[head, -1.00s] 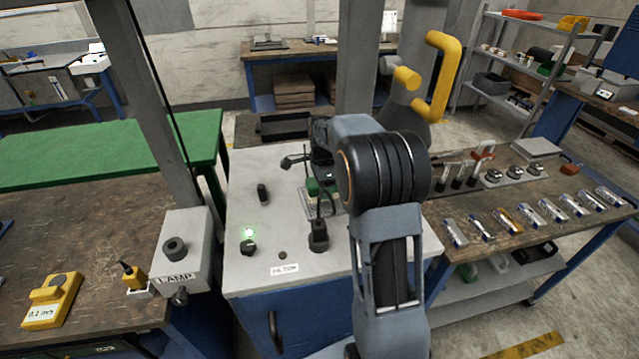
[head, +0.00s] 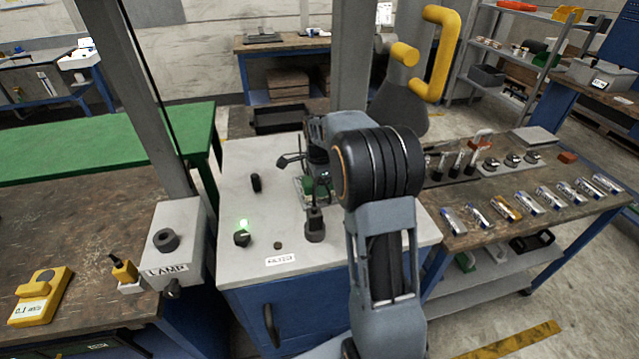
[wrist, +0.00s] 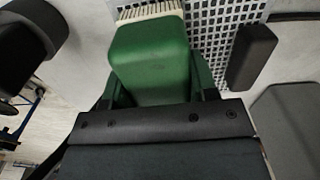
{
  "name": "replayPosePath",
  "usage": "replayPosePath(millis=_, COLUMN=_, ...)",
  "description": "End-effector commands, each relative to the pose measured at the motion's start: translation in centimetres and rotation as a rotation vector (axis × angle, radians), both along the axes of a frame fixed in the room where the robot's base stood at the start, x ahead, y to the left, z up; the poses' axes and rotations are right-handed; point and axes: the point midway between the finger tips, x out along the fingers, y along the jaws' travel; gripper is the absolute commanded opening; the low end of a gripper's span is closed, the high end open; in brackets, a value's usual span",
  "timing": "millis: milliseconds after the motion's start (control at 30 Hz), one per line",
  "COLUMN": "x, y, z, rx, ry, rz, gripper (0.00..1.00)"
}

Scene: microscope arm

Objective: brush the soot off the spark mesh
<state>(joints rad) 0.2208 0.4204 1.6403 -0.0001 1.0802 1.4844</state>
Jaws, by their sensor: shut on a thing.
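My gripper (wrist: 155,78) is shut on a green brush (wrist: 150,55), seen in the wrist view with its pale bristles at the top of the picture. The white spark mesh (wrist: 222,25), a grid with dark square holes, lies just beyond and to the right of the brush. The bristle end is at the mesh's left part; whether the bristles touch it I cannot tell. In the head view my gripper (head: 317,160) is over the grey-topped cabinet (head: 236,185), mostly hidden by my arm. A bit of green shows below it. Soot cannot be made out clearly.
A grey lamp box (head: 178,235) is at left. The right bench (head: 480,235) holds several cylinders. A yellow handle (head: 435,55) rises behind.

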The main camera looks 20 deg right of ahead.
Motion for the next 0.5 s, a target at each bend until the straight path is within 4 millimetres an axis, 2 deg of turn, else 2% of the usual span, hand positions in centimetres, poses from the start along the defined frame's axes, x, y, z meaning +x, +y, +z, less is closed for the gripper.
replayPosePath(millis=500, x=0.01, y=0.00, z=-0.34, rx=0.000, ry=0.000, rz=0.000, gripper=0.34)
